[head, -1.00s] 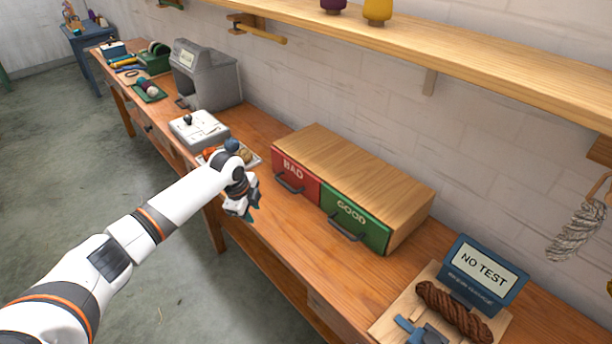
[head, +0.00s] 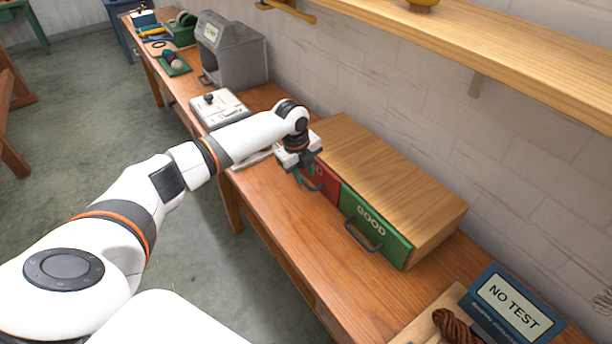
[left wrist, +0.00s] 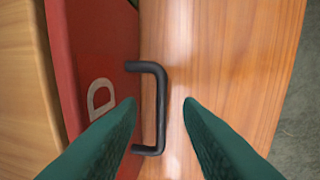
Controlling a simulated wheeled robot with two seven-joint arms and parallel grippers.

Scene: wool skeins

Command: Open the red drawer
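The red drawer (head: 322,187) is the left front of a wooden box (head: 390,170) on the bench, and it looks closed in the head view. My left gripper (head: 307,181) is at its front. In the left wrist view the red front (left wrist: 95,60) carries a dark bar handle (left wrist: 160,105). The two green fingertips of my left gripper (left wrist: 159,104) are apart, with the handle's bar between them; I cannot tell whether either touches it. The gripper hides much of the red front in the head view. My right gripper is not in view.
The green drawer (head: 375,228) marked GOOD, with its own handle, is just right of the red one. A NO TEST sign (head: 512,303) stands at the lower right. A grey machine (head: 232,52) and a white box (head: 218,108) stand farther left. Bare bench (head: 290,225) lies in front.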

